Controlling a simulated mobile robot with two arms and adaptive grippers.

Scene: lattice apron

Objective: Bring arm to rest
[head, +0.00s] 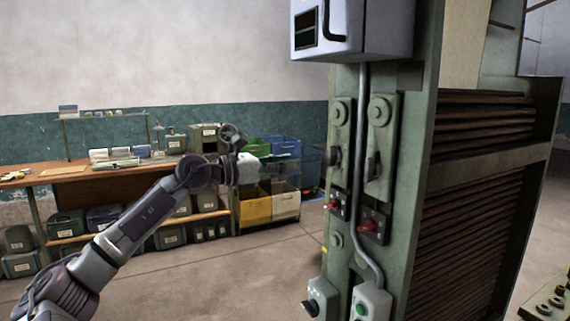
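My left arm comes in from the lower left and reaches toward the middle of the head view. My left gripper (312,165) is at its end, just left of the green machine column (408,170). Its dark fingers are small and blend with the bins behind, so I cannot tell whether they are open or shut. A dark knob or handle (334,156) on the column's left edge is close to the fingertips; I cannot tell whether they touch. My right gripper is not in view.
Red switches (374,226) and a green button box (371,303) are on the column. A grey box (352,28) hangs above. A wooden workbench (110,182) and yellow bins (255,210) stand behind the arm. Open floor (230,270) lies left of the column.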

